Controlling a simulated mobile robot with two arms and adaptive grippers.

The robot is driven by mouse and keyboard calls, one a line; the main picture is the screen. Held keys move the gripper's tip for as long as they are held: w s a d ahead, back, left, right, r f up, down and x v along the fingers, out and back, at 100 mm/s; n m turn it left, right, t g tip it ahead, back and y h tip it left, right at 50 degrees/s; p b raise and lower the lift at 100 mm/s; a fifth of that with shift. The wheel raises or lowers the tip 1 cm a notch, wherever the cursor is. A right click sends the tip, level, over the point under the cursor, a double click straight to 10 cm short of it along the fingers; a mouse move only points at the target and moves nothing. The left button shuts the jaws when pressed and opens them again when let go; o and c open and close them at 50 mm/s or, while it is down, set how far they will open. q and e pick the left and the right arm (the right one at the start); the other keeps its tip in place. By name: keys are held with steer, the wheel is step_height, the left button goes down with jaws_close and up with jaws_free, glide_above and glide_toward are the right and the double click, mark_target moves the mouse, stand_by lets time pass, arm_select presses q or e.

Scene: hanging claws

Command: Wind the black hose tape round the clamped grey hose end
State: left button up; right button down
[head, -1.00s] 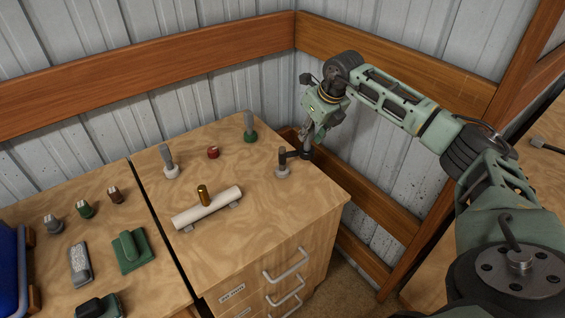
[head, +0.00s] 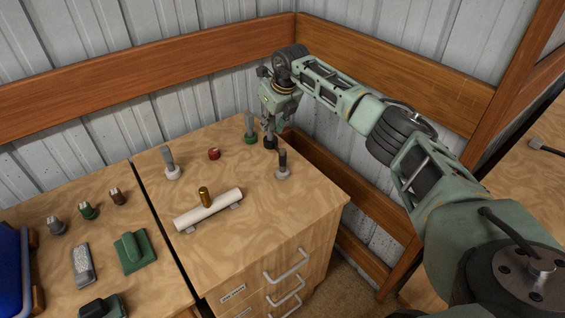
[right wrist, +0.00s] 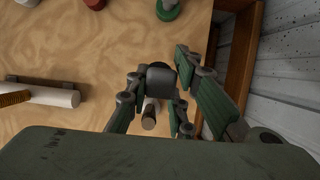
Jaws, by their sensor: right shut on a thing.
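The clamped grey hose end (head: 283,172) stands upright on a grey base near the bench's right edge. Its upper part looks dark, as if black tape lies round it. My right gripper (head: 269,128) points down behind and left of it, shut on the black tape roll (head: 270,143). The roll appears apart from the hose; I cannot make out a strip between them. In the right wrist view the dark roll (right wrist: 161,80) is between the fingers, with the hose end (right wrist: 149,118) just below it. My left gripper is not in view.
A green-based grey post (head: 250,130) stands close left of the roll. A white-based post (head: 170,163), a red cap (head: 214,154) and a white tube (head: 208,209) with a brass piece (head: 204,196) are further left. The corner wall rails (head: 350,60) rise behind.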

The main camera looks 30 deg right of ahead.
steer(key=shift+a, duration=0.45)
steer(key=shift+w, duration=0.1)
steer(key=shift+r, duration=0.1)
steer(key=shift+s+a, duration=0.2)
steer(key=shift+a, duration=0.1)
steer(key=s+a+p, duration=0.3)
steer(key=s+a, duration=0.3)
steer(key=s, duration=0.3)
steer(key=s+d+b, duration=0.3)
steer(key=s+d, duration=0.2)
steer(key=d, duration=0.3)
steer(key=shift+s+d, duration=0.15)
steer(key=shift+s, duration=0.15)
